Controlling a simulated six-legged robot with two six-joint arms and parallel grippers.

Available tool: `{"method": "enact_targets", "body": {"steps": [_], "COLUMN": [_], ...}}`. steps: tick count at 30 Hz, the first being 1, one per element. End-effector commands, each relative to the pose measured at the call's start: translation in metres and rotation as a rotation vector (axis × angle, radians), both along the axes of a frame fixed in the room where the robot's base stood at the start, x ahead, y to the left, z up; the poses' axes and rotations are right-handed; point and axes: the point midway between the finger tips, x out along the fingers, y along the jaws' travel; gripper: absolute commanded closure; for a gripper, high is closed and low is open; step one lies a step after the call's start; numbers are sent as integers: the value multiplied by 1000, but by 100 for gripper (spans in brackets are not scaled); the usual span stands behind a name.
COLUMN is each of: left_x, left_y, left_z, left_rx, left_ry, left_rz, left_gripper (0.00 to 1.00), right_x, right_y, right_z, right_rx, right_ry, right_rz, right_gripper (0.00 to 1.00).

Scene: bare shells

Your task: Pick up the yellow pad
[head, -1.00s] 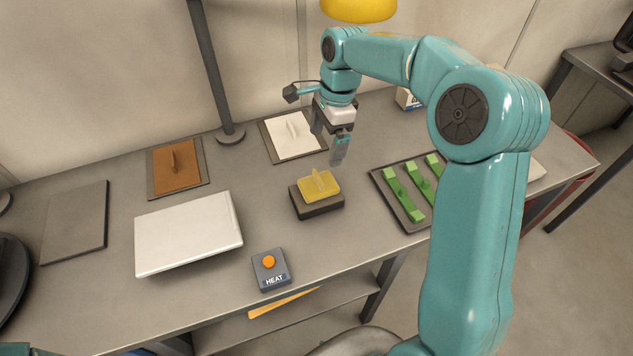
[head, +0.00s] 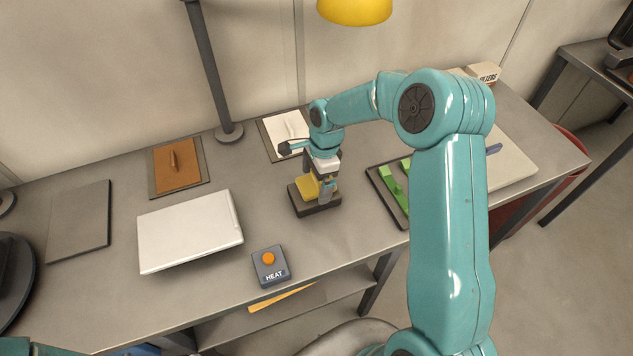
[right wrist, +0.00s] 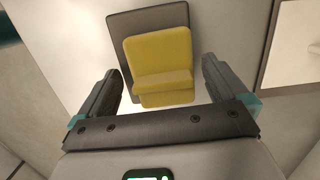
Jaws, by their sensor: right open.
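The yellow pad (head: 315,188) sits on a dark block (head: 310,209) near the middle of the table, partly hidden by my right gripper. In the right wrist view, the yellow pad (right wrist: 158,52) with its raised grip lies between the two fingers, over the dark block (right wrist: 120,22). My right gripper (head: 319,188) is open and has come down at the pad, one finger on each side. The wrist view shows a gap beside each finger (right wrist: 162,82). My left gripper is out of view.
An orange pad (head: 175,168) and a white pad (head: 284,128) lie on mats behind. A white panel (head: 190,232) and the HEAT button box (head: 270,265) are in front to the left. A tray of green pieces (head: 385,195) stands close to the right.

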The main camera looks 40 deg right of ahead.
Motion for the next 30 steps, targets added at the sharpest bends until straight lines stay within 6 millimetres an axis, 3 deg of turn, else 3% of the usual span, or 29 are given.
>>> {"method": "enact_targets", "body": {"steps": [2, 7, 8, 20, 26, 30], "left_x": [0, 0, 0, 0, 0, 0], "left_y": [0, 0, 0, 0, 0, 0], "left_z": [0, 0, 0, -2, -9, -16], "left_rx": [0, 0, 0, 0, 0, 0], "left_ry": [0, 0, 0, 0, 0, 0], "left_rz": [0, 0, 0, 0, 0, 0], "left_gripper": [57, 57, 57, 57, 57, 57], "right_x": [0, 0, 0, 0, 1, 1], "right_y": [0, 0, 0, 0, 0, 0], "right_z": [0, 0, 0, 7, 40, 82], "right_rx": [0, 0, 0, -1, -2, -2], "right_ry": [0, 1, 1, -1, -6, -10], "right_rz": [0, 0, 0, 1, 0, 0], "right_gripper": [0, 52, 56, 56, 56, 56]}}
